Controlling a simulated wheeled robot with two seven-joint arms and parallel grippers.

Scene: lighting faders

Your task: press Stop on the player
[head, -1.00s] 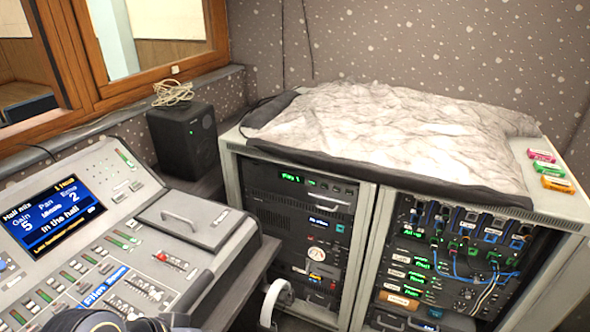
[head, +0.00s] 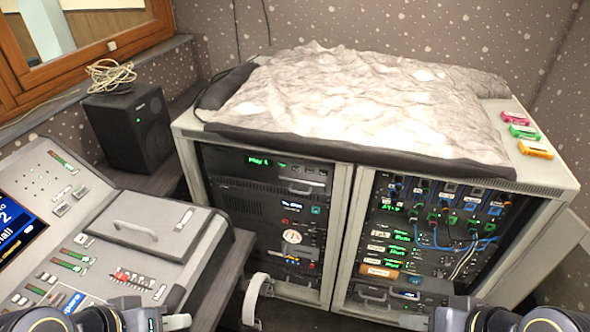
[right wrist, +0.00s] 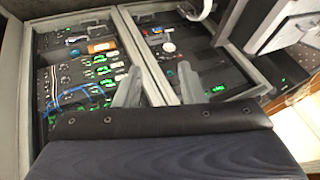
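The player (head: 262,166) is the black unit at the top of the left rack bay, with a green display reading "Play 1" and a row of small buttons to its right. The button labels are too small to read. In the right wrist view the player's green display (right wrist: 217,88) shows beyond my fingers. My right gripper (head: 415,322) is at the bottom edge of the head view, in front of the rack and apart from it. Its two fingers stand apart and empty in the right wrist view (right wrist: 158,88). My left gripper (head: 177,322) is at the bottom left, its fingertips partly cut off.
A crumpled pale cover (head: 360,105) lies on the rack top beside several coloured cassettes (head: 524,131). The right bay (head: 430,240) holds patch cables. A lighting desk (head: 110,240) and a black speaker (head: 130,128) stand left. Headphones (head: 256,298) hang before the rack.

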